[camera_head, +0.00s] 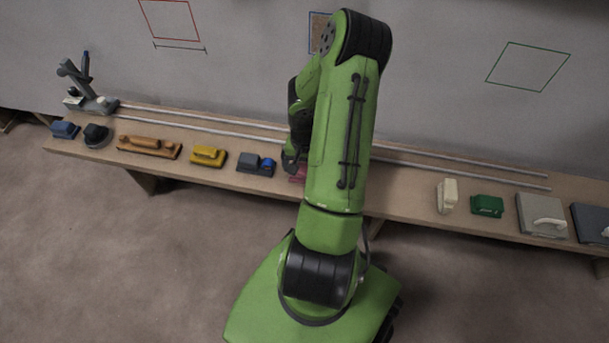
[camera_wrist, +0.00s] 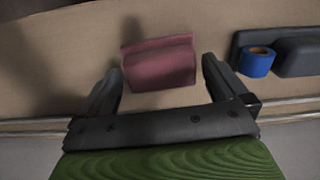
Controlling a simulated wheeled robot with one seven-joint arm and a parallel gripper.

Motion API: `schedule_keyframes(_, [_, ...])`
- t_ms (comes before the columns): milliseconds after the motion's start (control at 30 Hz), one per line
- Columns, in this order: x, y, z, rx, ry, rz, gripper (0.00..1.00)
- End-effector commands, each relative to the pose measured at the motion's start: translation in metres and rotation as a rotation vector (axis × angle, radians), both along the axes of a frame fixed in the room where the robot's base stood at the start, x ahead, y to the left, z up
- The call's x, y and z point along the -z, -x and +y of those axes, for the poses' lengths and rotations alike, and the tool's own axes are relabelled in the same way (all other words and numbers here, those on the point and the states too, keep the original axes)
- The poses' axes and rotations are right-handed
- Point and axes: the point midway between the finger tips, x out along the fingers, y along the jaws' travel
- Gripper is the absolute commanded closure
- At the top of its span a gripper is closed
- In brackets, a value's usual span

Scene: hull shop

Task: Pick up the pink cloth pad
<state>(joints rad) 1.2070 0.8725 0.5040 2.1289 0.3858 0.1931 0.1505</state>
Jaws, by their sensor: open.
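The pink cloth pad (camera_wrist: 160,66) lies on the wooden bench in the wrist view, just beyond and between my fingertips. It looks like a soft block with a raised ridge along one side. My gripper (camera_wrist: 162,72) is open, with one finger to each side of the pad and no clear contact. In the head view only a small pink edge of the pad (camera_head: 299,174) shows, and my arm hides the rest. My gripper's tip is mostly hidden there behind my arm.
A dark block with a blue tape roll (camera_wrist: 257,62) lies right of the pad in the wrist view. Two metal rails (camera_head: 220,130) run along the bench (camera_head: 405,205). A yellow block (camera_head: 208,156), green block (camera_head: 487,205) and cream block (camera_head: 447,196) stand along it.

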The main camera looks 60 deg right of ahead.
Motion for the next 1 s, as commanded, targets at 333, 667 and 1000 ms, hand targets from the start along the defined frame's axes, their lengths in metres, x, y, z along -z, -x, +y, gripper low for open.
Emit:
schedule_keyframes(333, [0.008, 0.0, -0.001, 0.0, 0.003, -0.001, 0.09])
schedule_keyframes(667, [0.008, 0.0, 0.0, 0.0, 0.002, -0.001, 0.46])
schedule_keyframes(1000, [-0.041, -0.001, -0.002, 0.001, 0.008, -0.002, 0.46])
